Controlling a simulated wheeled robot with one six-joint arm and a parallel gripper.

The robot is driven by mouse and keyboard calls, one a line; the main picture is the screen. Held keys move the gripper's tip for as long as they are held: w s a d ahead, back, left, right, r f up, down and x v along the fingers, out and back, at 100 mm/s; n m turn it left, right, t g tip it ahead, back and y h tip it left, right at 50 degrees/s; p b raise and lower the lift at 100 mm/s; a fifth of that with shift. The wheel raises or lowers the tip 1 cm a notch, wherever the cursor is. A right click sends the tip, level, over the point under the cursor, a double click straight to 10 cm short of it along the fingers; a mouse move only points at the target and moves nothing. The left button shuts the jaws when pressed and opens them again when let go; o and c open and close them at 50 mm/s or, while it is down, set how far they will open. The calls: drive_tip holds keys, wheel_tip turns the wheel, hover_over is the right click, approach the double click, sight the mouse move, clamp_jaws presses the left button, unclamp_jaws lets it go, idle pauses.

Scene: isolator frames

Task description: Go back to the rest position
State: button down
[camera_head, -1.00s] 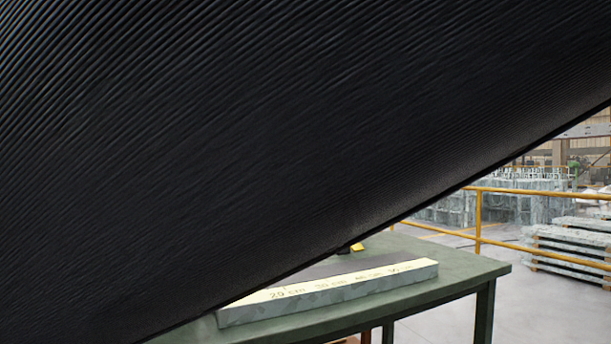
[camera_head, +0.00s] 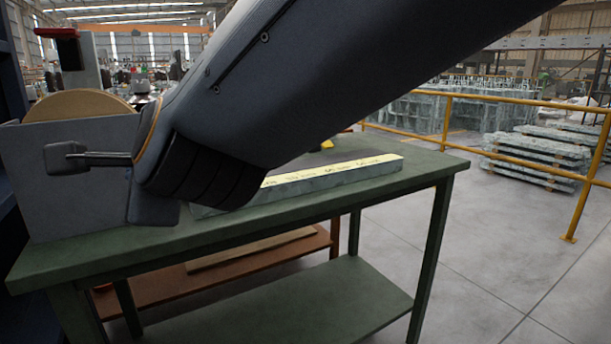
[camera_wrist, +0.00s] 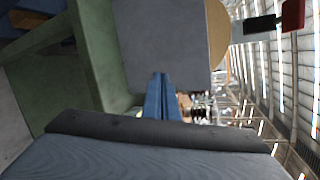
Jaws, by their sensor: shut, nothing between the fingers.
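My gripper (camera_wrist: 160,97) shows in the wrist view as two narrow blue fingers pressed together, with nothing between them. It points toward a grey box (camera_wrist: 167,45), whose picture is turned on its side; I cannot tell the distance. In the head view, my arm slants from the top right down to the left, in front of the green table (camera_head: 330,212). My gripper cannot be made out in the head view.
The grey box (camera_head: 75,190) holds a round tan disc (camera_head: 78,103) at the table's left. A long block with a yellow marked strip (camera_head: 340,178) lies behind my arm. A yellow railing (camera_head: 515,150) and open floor (camera_head: 510,260) are at right.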

drive_tip(key=s+d+f+n+g+h, duration=0.35)
drive_tip(key=d+f+n, duration=0.35)
drive_tip(key=d+f, duration=0.5)
drive_tip(key=s+d+f+n+g+h, duration=0.2)
drive_tip(key=d+f+n+g+h, duration=0.45)
drive_tip(key=d, duration=0.85)
drive_tip(key=s+d+f+n, duration=0.3)
drive_tip(key=s+d, duration=0.1)
drive_tip(key=d, duration=0.4)
drive_tip(key=d+r+m+p, duration=0.3)
drive_tip(key=d+r+p, duration=0.5)
drive_tip(key=p, duration=1.1)
wheel_tip(320, 180, up, 3)
drive_tip(key=shift+d+f+p, duration=0.1)
drive_tip(key=shift+d+p, duration=0.2)
